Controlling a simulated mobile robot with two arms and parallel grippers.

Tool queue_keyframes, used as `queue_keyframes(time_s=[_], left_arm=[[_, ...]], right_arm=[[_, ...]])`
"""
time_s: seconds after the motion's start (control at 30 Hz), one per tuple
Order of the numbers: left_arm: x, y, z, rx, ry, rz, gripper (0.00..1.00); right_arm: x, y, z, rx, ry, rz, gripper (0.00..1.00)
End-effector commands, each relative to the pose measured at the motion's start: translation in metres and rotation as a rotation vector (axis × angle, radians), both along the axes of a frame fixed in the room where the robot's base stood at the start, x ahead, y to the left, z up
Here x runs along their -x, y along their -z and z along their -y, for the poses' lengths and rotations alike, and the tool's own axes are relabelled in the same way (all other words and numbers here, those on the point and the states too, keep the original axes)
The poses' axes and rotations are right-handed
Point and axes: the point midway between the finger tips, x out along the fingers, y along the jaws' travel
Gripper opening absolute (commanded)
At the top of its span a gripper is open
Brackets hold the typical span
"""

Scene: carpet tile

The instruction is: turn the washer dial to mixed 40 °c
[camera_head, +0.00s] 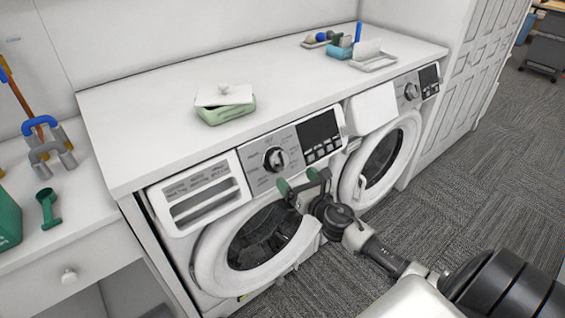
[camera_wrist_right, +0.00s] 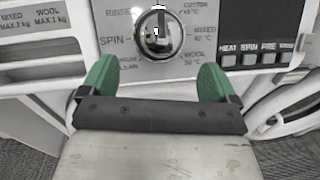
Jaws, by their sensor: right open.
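The left washer (camera_head: 222,252) has a round dial (camera_head: 276,159) on its control panel, left of a dark display. In the right wrist view the silver dial (camera_wrist_right: 157,36) is near the top middle, ringed by printed labels. The "MIXED 40 °C" label (camera_wrist_right: 201,33) is to its right, with cotton above it and wool below. A narrow grip on the dial points roughly upward; its exact setting is unclear. My right gripper (camera_head: 303,181) is open, with green fingertips (camera_wrist_right: 158,78) spread apart. It is empty, just below and in front of the dial. My left gripper is not visible.
Buttons (camera_wrist_right: 255,58) lie right of the dial, and a detergent drawer (camera_head: 200,196) is at its left. A second washer (camera_head: 385,155) stands to the right. The counter (camera_head: 150,110) above carries a green lidded dish (camera_head: 226,110). Carpet (camera_head: 470,165) is open at right.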

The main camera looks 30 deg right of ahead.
Motion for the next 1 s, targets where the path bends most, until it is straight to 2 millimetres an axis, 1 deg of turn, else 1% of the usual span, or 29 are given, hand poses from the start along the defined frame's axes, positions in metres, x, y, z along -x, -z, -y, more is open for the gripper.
queue_keyframes(time_s=[0.03, 0.2, 0.4, 0.6, 0.87, 1.0], left_arm=[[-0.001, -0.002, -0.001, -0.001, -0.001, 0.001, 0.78], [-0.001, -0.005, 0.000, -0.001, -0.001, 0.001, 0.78], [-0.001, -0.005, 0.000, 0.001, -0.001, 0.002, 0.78], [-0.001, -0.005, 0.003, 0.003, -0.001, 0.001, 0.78], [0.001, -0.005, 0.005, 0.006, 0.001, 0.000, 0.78], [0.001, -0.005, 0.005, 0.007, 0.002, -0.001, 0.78]], right_arm=[[-0.011, -0.002, 0.001, -0.002, 0.003, 0.003, 0.90], [-0.041, -0.001, 0.002, -0.004, 0.004, 0.001, 0.90], [-0.067, 0.000, 0.003, -0.004, 0.003, 0.000, 0.90], [-0.077, 0.001, 0.002, -0.004, 0.001, -0.001, 0.90], [-0.077, 0.001, 0.003, -0.004, 0.001, -0.002, 0.90], [-0.077, 0.001, 0.003, -0.004, 0.001, -0.002, 0.69]])
